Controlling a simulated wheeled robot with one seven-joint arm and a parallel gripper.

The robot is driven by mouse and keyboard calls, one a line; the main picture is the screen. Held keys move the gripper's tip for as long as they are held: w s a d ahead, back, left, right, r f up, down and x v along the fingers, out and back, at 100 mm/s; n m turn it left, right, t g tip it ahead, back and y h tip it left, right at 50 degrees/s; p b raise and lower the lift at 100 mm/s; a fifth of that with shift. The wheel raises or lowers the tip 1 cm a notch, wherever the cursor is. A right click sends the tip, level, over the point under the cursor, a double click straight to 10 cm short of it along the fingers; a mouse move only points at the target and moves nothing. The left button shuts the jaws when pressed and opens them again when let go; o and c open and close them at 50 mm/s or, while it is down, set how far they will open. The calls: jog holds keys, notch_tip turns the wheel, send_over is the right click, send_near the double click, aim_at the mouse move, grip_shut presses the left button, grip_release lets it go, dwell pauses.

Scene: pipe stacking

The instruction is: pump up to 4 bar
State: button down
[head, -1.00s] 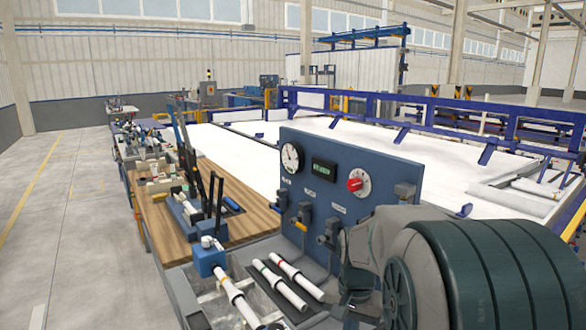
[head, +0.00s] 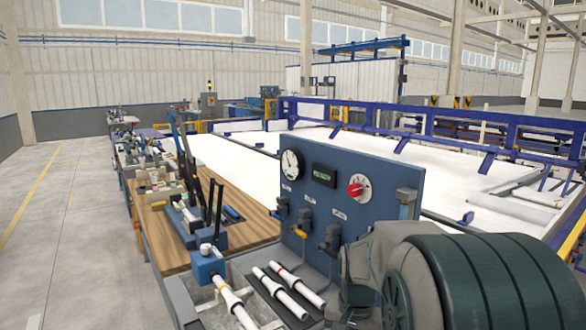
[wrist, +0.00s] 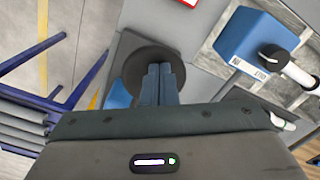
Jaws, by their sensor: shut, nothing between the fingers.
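A blue test panel (head: 375,165) stands at the centre of the head view. It carries a round white-faced gauge (head: 292,164), a dark display (head: 324,175) with green characters too small to read, and a red knob (head: 356,189) on a white dial. Valves (head: 304,222) sit lower on the panel. In the wrist view, my gripper (wrist: 159,70) is shut and empty. Its fingertips lie in front of a dark round disc (wrist: 137,72) on something blue; I cannot tell whether they touch it. In the head view my arm hides the gripper and this disc.
A blue block (head: 207,263) holds a white pipe (head: 233,300) on the bench's front end; two more white pipes (head: 280,293) lie beside it. Tools crowd the wooden bench (head: 250,220). A blue-framed white table (head: 420,170) stands behind the panel. Floor (head: 60,240) at left is clear.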

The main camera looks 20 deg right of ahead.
jog(key=shift+f+b, duration=0.55)
jog(key=shift+f, duration=0.5)
jog(key=r+p, duration=0.2)
jog(key=r, duration=0.1)
jog(key=r+p, duration=0.1)
jog(key=r, duration=0.1)
jog(key=shift+s+a+p, duration=0.15)
jog(key=shift+a+p, duration=0.2)
notch_tip(320, 180, up, 6)
jog(key=p, duration=0.4)
jog(key=shift+p, duration=0.35)
